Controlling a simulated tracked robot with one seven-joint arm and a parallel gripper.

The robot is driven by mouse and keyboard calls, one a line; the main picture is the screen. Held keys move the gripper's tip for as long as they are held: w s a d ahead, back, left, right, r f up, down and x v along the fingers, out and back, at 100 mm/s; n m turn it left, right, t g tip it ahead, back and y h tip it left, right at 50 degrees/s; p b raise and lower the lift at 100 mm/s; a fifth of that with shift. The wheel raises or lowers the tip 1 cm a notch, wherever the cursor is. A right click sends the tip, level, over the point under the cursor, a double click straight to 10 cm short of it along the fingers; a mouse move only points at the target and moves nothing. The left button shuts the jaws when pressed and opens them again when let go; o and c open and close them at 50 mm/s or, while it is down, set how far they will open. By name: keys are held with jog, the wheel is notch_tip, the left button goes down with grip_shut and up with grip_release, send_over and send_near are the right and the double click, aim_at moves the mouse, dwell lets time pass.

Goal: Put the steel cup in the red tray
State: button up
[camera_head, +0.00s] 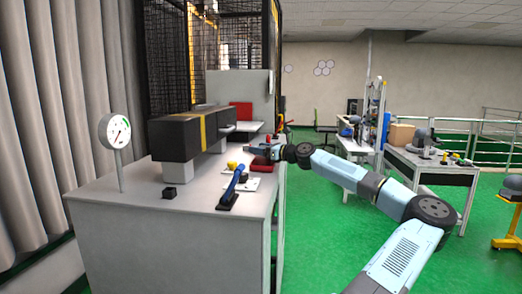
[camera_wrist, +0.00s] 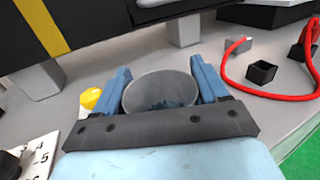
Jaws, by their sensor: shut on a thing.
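The steel cup (camera_wrist: 161,82) is a round grey open-topped cup between the blue fingers of my gripper (camera_wrist: 161,72) in the wrist view. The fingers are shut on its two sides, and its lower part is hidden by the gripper. In the head view my gripper (camera_head: 260,149) is over the right edge of the grey bench, and the cup is too small to make out there. A low red thing (camera_head: 260,165) lies on the bench just below my gripper in the head view. It may be the red tray, but I cannot tell for sure.
A long black housing with a yellow stripe (camera_head: 203,131) stands on pale blocks behind. A yellow knob (camera_wrist: 90,98) is left of the cup. A blue-handled lever (camera_head: 233,184) stands nearer the front.

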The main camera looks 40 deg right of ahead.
jog(key=o, duration=1.2)
jog(key=shift+a+f, duration=0.1)
jog(key=shift+f, duration=0.8)
jog(key=shift+r, duration=0.45)
jog(key=shift+s+d+r, duration=0.1)
jog(key=shift+s+d, duration=0.1)
jog(key=shift+s, duration=0.15)
jog(key=v, duration=0.7)
jog(key=r+v, duration=0.1)
jog(key=v, duration=0.3)
jog(key=shift+s+d, duration=0.1)
